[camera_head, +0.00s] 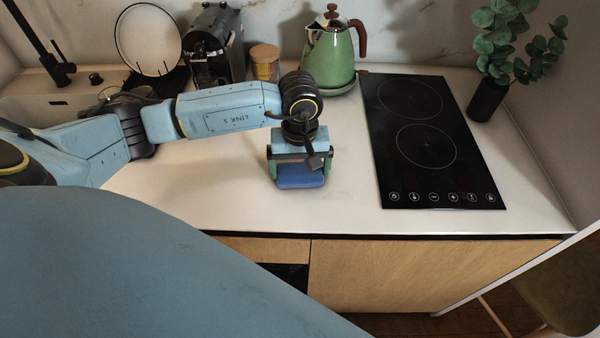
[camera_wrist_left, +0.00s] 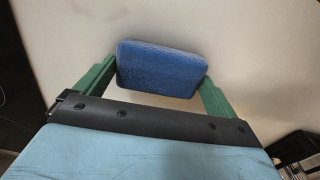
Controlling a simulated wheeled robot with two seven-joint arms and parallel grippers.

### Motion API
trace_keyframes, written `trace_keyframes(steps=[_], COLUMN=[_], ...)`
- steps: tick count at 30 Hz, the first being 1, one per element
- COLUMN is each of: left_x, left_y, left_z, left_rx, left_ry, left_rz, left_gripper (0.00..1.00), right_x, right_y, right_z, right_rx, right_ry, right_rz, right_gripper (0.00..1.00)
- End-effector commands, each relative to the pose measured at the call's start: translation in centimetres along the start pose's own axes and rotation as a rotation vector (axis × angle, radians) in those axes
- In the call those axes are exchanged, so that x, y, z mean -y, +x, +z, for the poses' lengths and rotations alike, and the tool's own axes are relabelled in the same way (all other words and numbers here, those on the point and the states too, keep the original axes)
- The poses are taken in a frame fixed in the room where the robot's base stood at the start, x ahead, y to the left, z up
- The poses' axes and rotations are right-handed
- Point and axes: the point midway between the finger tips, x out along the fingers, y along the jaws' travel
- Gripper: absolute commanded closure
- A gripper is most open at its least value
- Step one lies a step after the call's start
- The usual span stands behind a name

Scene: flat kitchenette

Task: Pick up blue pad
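The blue pad (camera_wrist_left: 160,68) is a small block with rounded corners and a rough top. In the head view the pad (camera_head: 300,180) is under my left gripper, low over the white worktop. My left gripper (camera_head: 299,172) points down, with its green fingers on either side of the pad. In the left wrist view the fingers of the left gripper (camera_wrist_left: 160,82) meet the pad's two short ends with no clear gap. I cannot tell whether the pad rests on the worktop or is just clear of it. My right gripper is not in view.
A black hob (camera_head: 430,140) lies to the right of the pad. A green kettle (camera_head: 330,55), a wooden-lidded jar (camera_head: 265,63) and a coffee machine (camera_head: 213,45) stand behind. A plant in a dark vase (camera_head: 487,98) is at the back right. The worktop (camera_head: 210,195) around the pad is clear.

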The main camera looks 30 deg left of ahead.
Motion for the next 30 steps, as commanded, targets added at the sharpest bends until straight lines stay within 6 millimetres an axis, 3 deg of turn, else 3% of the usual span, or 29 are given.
trace_keyframes(steps=[3, 11, 24, 30], left_x=[0.0, 0.0, -0.1, 0.0], left_y=[0.0, -0.8, -8.7, -10.1], left_z=[0.0, -0.1, -0.1, -0.1], left_rx=[0.000, -0.003, -0.004, -0.001], left_ry=[0.000, 0.000, 0.000, -0.001], left_rz=[0.000, 0.002, 0.003, 0.001], left_gripper=[0.31, 0.31, 0.31, 0.31], right_x=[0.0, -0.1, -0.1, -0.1], right_y=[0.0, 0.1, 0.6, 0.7], right_z=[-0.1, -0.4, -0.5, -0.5], right_rx=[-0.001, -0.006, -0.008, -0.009], right_ry=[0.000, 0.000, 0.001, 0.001], right_rz=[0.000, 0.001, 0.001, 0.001], right_gripper=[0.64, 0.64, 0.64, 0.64])
